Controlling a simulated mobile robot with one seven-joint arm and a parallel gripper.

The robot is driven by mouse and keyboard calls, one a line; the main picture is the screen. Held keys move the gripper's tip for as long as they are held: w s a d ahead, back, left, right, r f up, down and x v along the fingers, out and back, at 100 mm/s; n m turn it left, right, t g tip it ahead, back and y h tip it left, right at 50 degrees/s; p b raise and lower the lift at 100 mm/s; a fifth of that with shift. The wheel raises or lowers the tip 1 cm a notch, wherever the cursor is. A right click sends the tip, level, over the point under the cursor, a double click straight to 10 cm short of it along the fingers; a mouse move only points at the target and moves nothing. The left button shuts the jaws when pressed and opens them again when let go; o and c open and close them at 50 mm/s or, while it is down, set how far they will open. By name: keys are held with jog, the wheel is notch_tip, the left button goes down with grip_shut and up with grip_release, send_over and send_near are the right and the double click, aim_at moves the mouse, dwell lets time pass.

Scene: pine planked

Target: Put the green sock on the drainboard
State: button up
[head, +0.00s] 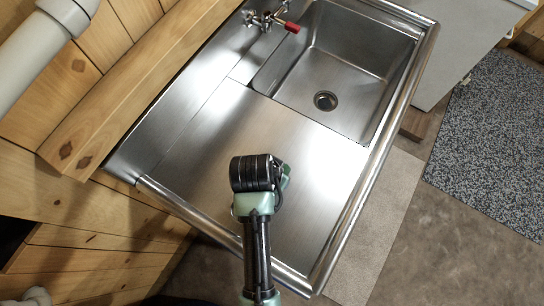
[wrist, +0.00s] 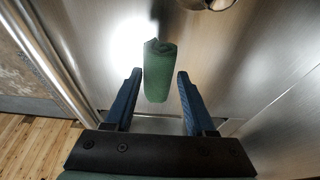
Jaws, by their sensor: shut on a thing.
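The green sock (wrist: 158,70) is a rolled green bundle in the wrist view. It sits between the two blue fingers of my gripper (wrist: 160,76), which is shut on it. Bare brushed steel lies beyond it; whether the sock touches the steel cannot be told. In the head view the drainboard (head: 310,170) is the flat steel part of the sink unit nearer to me. My arm reaches over it, and its wrist hides the fingers and most or all of the sock there.
The sink basin (head: 350,55) with its drain (head: 326,101) is beyond the drainboard. A tap with a red handle (head: 292,27) stands at its back left. A raised steel rim edges the unit. A wooden ledge (head: 130,85) runs along the left. The visible drainboard is clear.

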jog(key=shift+f, duration=2.5)
jog(key=shift+f, duration=0.1)
jog(key=o, duration=1.3)
jog(key=shift+o, duration=0.2)
